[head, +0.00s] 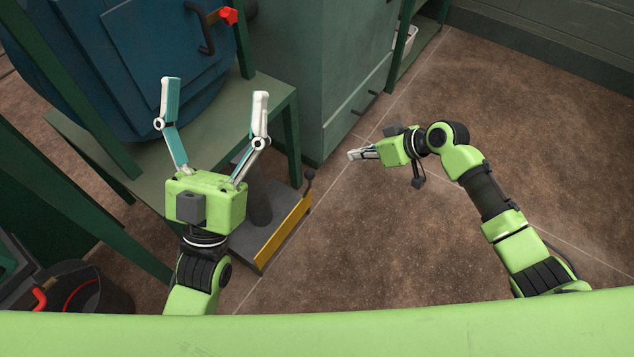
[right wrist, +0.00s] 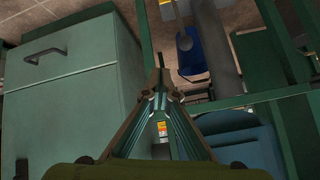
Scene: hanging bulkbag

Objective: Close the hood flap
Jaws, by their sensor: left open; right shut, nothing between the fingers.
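A large blue body (head: 120,60) with a raised panel stands at the upper left of the head view. It carries a black handle (head: 206,32) and a red knob (head: 229,16). I cannot tell which part is the hood flap. My left gripper (head: 214,90) is open and empty, its fingers spread in front of the blue body, below the handle and apart from it in the picture. My right gripper (head: 353,154) is shut with nothing in it, over the floor right of the green cabinet. Its closed fingers show in the right wrist view (right wrist: 160,80).
A green frame (head: 210,125) stands around and under the blue body. A green cabinet (head: 340,60) with dark handles stands right of it. A grey base with a yellow edge (head: 283,235) sits low on the floor. A black bucket (head: 85,290) is lower left. The right floor is open.

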